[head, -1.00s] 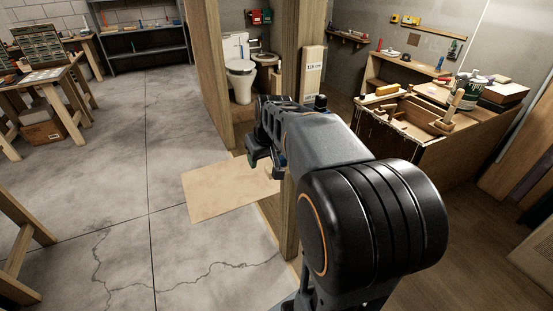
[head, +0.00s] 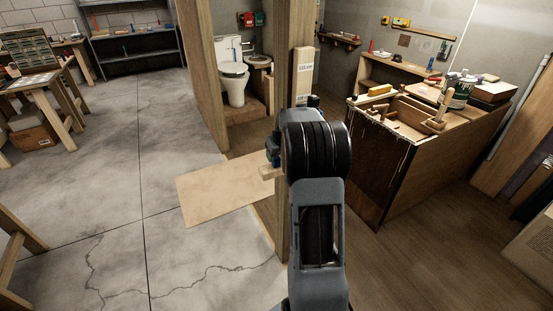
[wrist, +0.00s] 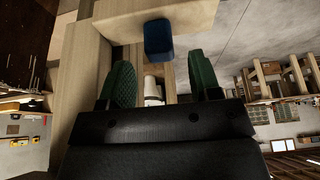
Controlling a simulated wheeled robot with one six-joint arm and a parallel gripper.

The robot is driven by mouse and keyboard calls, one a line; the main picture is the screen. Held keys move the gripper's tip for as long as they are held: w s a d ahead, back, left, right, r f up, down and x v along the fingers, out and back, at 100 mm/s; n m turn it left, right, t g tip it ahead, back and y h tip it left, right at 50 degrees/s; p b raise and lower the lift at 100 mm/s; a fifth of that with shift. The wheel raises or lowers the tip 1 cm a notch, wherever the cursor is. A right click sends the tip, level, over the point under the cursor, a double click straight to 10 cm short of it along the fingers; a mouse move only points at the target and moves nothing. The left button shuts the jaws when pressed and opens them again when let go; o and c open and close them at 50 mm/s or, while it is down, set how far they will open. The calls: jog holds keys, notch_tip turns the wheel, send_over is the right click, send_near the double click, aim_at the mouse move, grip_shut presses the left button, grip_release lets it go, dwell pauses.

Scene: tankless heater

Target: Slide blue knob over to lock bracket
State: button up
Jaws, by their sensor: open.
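The blue knob (wrist: 158,40) shows in the wrist view as a small dark blue block against a pale wooden piece (wrist: 185,18). My gripper (wrist: 160,70) is open, with one green-padded finger on each side. The knob appears between and just beyond the fingertips, and nothing is seen held. In the head view, my arm hides most of my gripper and the knob. I cannot make out a lock bracket.
A wooden post (head: 266,235) stands close beside my arm. A toilet (head: 235,82) is in the alcove behind. A cluttered workbench (head: 430,160) stands to the right. A flat tan sheet (head: 215,190) lies on the floor at left, with open concrete floor around it.

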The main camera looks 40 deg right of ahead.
aim_at(276, 158)
jog(key=shift+x, duration=1.9)
jog(key=shift+c, duration=0.3)
grip_shut()
